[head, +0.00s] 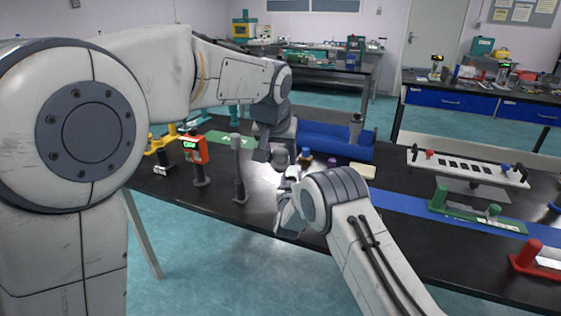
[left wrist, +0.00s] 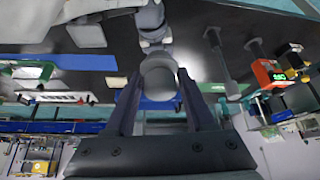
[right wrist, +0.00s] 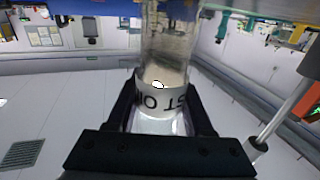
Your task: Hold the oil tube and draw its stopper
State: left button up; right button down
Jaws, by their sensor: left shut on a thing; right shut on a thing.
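My right gripper (right wrist: 160,105) is shut around the tube at this label. A grey round stopper (left wrist: 159,76) is between the fingers of my left gripper (left wrist: 157,92), which is shut on it. In the head view the two grippers meet close together above the black bench, left one (head: 281,158) higher. The tube is mostly hidden there by my arms. I cannot tell whether the stopper is still seated in the tube.
A grey post (head: 238,170) and an orange device with a green display (head: 195,150) stand left of the grippers. A blue tray (head: 322,142) lies behind. A white slotted rack (head: 465,167) and a green fixture (head: 475,214) are at right.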

dwell(0.4)
jog(key=shift+c, duration=1)
grip_release()
